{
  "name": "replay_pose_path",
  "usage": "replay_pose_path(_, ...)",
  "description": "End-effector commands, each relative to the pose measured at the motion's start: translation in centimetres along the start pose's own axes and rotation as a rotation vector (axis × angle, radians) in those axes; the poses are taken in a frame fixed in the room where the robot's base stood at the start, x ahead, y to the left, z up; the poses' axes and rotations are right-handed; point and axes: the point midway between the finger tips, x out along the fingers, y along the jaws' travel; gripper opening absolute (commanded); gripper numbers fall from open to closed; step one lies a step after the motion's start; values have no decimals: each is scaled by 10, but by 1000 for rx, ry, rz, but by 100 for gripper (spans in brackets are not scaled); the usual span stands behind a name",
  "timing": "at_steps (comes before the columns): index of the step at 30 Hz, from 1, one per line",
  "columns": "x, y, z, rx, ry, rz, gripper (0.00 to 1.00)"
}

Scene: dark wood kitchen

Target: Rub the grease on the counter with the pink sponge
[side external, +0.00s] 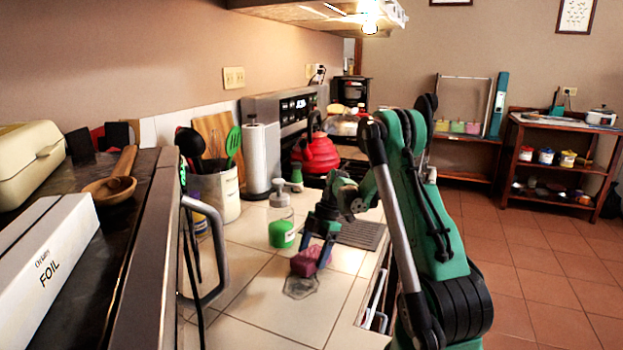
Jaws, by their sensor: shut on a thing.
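The pink sponge (306,261) is held in my gripper (318,249) low over the tiled counter, in the middle of the side external view. My gripper is shut on it, with the fingers pointing down. The grease (300,286) is a dark, glossy, irregular patch on the light tiles, just below the sponge in the picture. The sponge's lower edge is at the patch's far edge; I cannot tell whether it touches the counter (257,311).
A soap bottle (281,228) with green liquid stands just left of my gripper. A utensil crock (217,195) and a paper towel roll (259,160) stand further left. A red kettle (316,152) sits behind. Bare tiles lie left of and in front of the grease.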

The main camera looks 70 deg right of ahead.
Motion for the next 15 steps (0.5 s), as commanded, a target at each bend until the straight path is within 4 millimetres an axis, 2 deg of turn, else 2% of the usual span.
replay_pose_path(5, 11, -9, -14, -3, 1, -2, 26)
replay_pose_path(6, 6, -12, -19, -3, 1, -3, 26)
replay_pose_path(9, 15, -16, -24, -3, 1, -3, 26)
replay_pose_path(15, 16, -25, -41, -3, 1, -3, 26)
